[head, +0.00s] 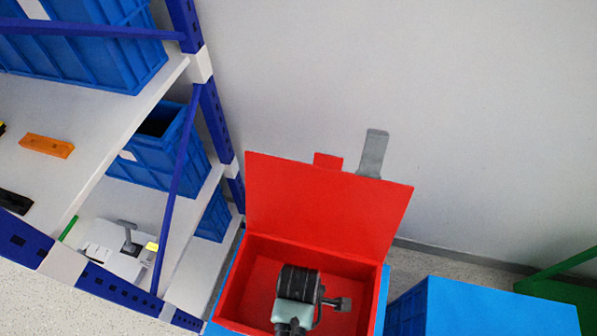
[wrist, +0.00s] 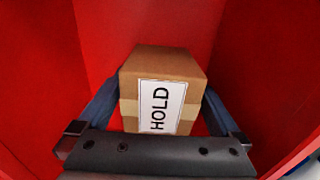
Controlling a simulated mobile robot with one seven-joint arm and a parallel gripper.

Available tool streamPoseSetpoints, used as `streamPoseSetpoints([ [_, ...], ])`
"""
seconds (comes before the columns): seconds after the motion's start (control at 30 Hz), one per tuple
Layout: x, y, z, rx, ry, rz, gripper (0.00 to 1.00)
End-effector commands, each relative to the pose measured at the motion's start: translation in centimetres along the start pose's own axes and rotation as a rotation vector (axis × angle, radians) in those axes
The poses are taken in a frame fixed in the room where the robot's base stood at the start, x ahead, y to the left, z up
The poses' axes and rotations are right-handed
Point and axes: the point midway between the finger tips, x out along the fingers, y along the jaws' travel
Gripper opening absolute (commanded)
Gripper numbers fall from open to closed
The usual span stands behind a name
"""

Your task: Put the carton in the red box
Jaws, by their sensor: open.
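The red box (head: 240,275) stands at the bottom centre of the head view with its red lid (head: 325,205) raised. Its red walls (wrist: 245,50) fill the wrist view. The carton (wrist: 165,62) is brown cardboard with tan tape and a white label reading "HOLD". It sits inside the red box between the two fingers of my gripper (wrist: 162,98), which is open. Whether the fingers touch its sides, and whether it rests on the floor, I cannot tell. In the head view my arm's end hangs over the box and the carton is hidden.
A blue-framed shelf rack (head: 215,130) with blue bins (head: 160,150) stands on the left. A blue container (head: 500,308) is to the right of the red box, and a green frame (head: 565,290) lies beyond it. A grey wall (head: 430,90) is behind.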

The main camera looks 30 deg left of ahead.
Motion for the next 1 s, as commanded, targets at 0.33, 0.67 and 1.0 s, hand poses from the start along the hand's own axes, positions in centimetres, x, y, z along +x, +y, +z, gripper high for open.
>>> streamPoseSetpoints([
  [0.33,-4.9,0.1,0.0,0.001,0.000,0.004,1.00],
  [0.67,-11.1,0.1,0.0,0.000,0.000,0.003,1.00],
  [1.0,-12.3,0.0,0.0,0.000,0.000,-0.001,1.00],
])
